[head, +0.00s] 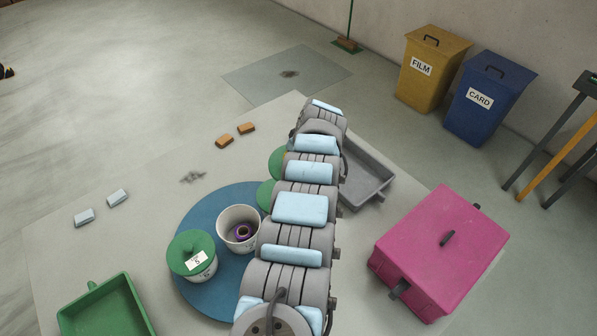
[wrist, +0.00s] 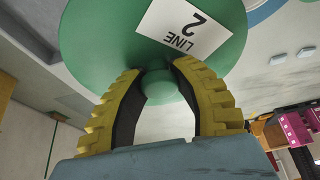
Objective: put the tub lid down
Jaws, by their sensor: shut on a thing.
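My gripper (wrist: 157,78) has yellow fingers with dark inner pads, shut on the round knob of a green tub lid (wrist: 100,45) labelled LINE 2 in the wrist view. In the head view my arm hides the gripper. Two green round edges show left of my arm; I cannot tell which is the held lid.
A green tray (head: 77,318), a grey tray (head: 385,181) and a pink case (head: 440,240) stand on the pale table. Two orange blocks (head: 246,128) and two whitish blocks (head: 84,216) lie on the left. FILM (head: 432,73) and CARD (head: 487,103) bins stand on the floor behind.

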